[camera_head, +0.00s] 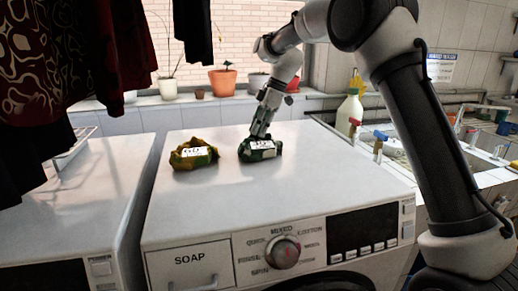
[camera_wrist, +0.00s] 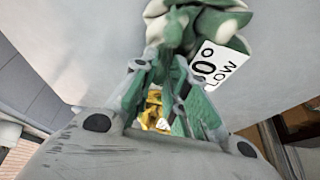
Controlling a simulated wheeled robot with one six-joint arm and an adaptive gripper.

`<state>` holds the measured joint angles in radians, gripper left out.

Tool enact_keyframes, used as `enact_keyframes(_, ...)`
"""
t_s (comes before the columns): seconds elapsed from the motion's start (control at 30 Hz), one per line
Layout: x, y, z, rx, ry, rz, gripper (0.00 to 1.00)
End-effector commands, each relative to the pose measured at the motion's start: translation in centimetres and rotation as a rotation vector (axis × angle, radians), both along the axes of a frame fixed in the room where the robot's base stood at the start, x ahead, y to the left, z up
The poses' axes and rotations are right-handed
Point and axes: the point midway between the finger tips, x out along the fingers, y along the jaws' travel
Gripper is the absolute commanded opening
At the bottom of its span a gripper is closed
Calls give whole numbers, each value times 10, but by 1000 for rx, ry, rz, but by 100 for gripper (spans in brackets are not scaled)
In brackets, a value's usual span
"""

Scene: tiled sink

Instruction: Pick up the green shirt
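The green shirt (camera_head: 268,154) is a small crumpled dark-green bundle with a white label, lying on top of the right-hand washing machine. My gripper (camera_head: 257,136) reaches down onto it from above. In the wrist view the shirt (camera_wrist: 228,22) shows green and pale folds with a white "0° LOW" tag (camera_wrist: 217,66). My gripper's fingers (camera_wrist: 166,62) come close together at the tips with green cloth between them, so it looks shut on the shirt. The exact contact is partly hidden by the fingers.
A yellow-green crumpled cloth (camera_head: 190,162) with a white label lies left of the shirt. Dark clothes (camera_head: 60,60) hang at the left. Potted plants (camera_head: 222,82) stand on the back ledge. A spray bottle (camera_head: 349,112) and the sink (camera_head: 478,160) are at the right. The machine's front top is clear.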

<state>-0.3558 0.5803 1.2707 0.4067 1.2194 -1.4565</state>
Motion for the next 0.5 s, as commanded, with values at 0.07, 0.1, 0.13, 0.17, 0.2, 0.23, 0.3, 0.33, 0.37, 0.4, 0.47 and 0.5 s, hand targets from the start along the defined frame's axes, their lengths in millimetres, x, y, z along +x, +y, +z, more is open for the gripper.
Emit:
enact_keyframes(0.07, 0, 0, -1, 0, 0, 0, 12)
enact_keyframes(0.1, 0, 0, -1, 0, 0, 0, 4)
enact_keyframes(0.13, 0, 0, -1, 0, 0, 0, 0)
enact_keyframes(0.17, 0, 0, -1, 0, 0, 0, 0)
enact_keyframes(0.2, 0, 0, -1, 0, 0, 0, 0)
enact_keyframes(0.23, 0, 0, -1, 0, 0, 0, 0)
enact_keyframes(0.3, 0, 0, -1, 0, 0, 0, 0)
enact_keyframes(0.33, 0, 0, 0, 0, 0, 0, 0)
enact_keyframes(0.37, 0, 0, 0, 0, 0, 0, 0)
enact_keyframes(0.4, 0, 0, 0, 0, 0, 0, 0)
enact_keyframes(0.47, 0, 0, 0, 0, 0, 0, 0)
enact_keyframes(0.5, 0, 0, 0, 0, 0, 0, 0)
